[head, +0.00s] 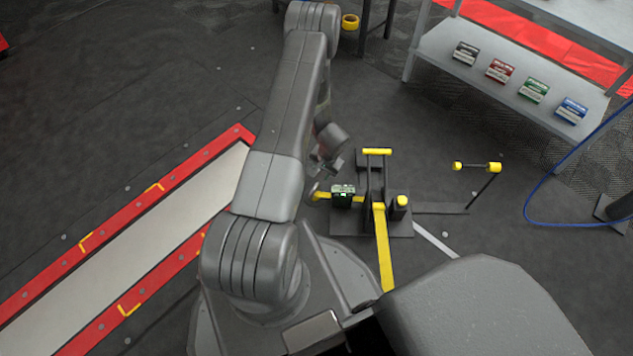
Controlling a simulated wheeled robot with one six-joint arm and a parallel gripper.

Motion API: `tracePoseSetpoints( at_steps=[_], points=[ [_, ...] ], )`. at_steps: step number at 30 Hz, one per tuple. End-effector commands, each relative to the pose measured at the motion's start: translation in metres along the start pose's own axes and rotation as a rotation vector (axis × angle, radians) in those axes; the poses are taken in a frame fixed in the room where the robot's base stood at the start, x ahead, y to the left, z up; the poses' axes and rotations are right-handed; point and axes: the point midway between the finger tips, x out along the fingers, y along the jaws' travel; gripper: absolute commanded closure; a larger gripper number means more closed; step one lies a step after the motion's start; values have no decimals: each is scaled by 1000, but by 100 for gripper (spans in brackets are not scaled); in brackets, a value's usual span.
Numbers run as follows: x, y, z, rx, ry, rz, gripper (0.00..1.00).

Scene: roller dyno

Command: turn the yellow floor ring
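My arm reaches across the middle of the head view, and my gripper (325,165) points down near the dark floor fixture. It is small and partly hidden by my own arm, so I cannot tell whether its fingers are open or shut. A small yellow round part (316,190) sits at the left side of the fixture, just below my gripper; whether they touch is unclear. A second yellow ring (349,21) shows at the top, beside my arm. I cannot tell for certain which of the two is the floor ring.
A thin post with yellow ends (477,167) stands right. A shelf (500,85) holds several small boxes. A red-edged track (130,265) lies left.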

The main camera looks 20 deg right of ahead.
Motion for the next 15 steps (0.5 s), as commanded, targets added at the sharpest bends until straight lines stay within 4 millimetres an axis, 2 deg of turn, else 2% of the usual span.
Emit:
tracePoseSetpoints(
  at_steps=[1, 6, 12, 15],
  points=[
    [17, 1, 1, -1, -3, 1, 64],
    [53, 1, 1, -1, -2, 1, 64],
    [86, 0, 0, -2, 0, 0, 64],
    [95, 0, 1, -2, 0, 0, 64]
  ],
)
